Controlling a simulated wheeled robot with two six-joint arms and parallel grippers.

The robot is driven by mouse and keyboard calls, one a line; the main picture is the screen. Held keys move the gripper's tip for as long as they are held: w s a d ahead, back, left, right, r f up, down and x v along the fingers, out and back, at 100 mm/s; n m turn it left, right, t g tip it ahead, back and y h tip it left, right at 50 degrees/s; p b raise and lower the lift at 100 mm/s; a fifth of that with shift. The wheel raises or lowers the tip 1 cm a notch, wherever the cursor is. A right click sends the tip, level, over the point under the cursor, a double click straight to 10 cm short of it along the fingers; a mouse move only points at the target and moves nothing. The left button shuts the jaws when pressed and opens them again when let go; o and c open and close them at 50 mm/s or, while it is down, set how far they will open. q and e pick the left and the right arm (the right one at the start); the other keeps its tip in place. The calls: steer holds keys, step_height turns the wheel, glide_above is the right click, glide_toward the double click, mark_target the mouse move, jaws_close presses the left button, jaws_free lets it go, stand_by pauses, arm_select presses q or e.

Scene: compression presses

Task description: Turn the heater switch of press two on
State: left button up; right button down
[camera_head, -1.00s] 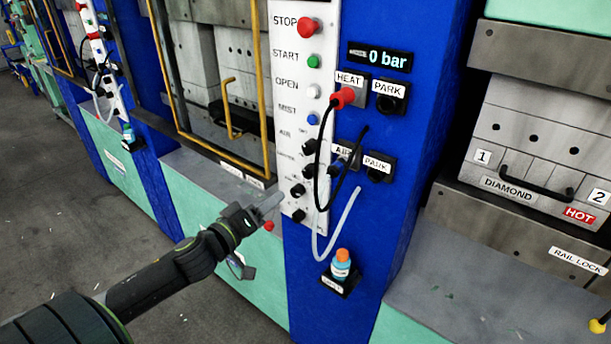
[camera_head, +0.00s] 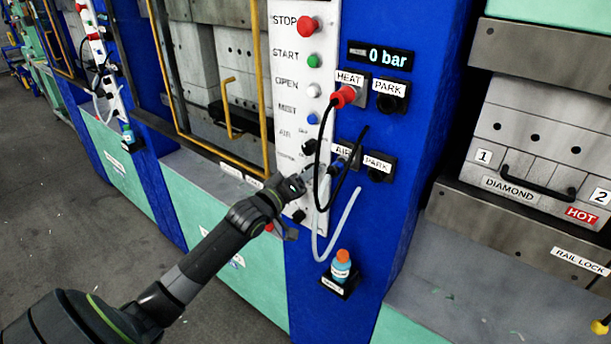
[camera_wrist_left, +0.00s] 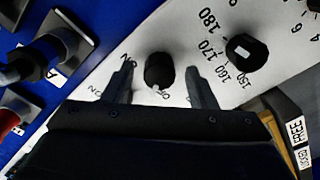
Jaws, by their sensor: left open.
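The white control panel (camera_head: 291,75) stands on a blue column, with STOP, START, OPEN and MIST buttons and black knobs below. My left gripper (camera_head: 310,178) is at the lower knobs and hides part of them. In the left wrist view its two fingers (camera_wrist_left: 160,88) are apart, one on each side of a small black knob (camera_wrist_left: 158,70). That knob has ON and OFF lettering around it, and its white mark sits near OFF. I cannot tell whether the fingers touch it. No press number is legible on the panel. My right gripper is not in view.
A dial knob (camera_wrist_left: 240,48) with numbers from 150 to 180 is close to the right finger. A red HEAT plug (camera_head: 344,96) and cables hang right of the panel, close to the gripper. A bottle (camera_head: 341,262) stands on a small shelf below.

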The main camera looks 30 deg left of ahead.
arm_select(q)
steer(key=shift+w, duration=0.35)
steer(key=shift+c, duration=0.3)
steer(key=c, duration=0.9)
steer(key=shift+m, duration=0.3)
steer(key=m+b, duration=0.4)
steer(key=m, duration=0.7)
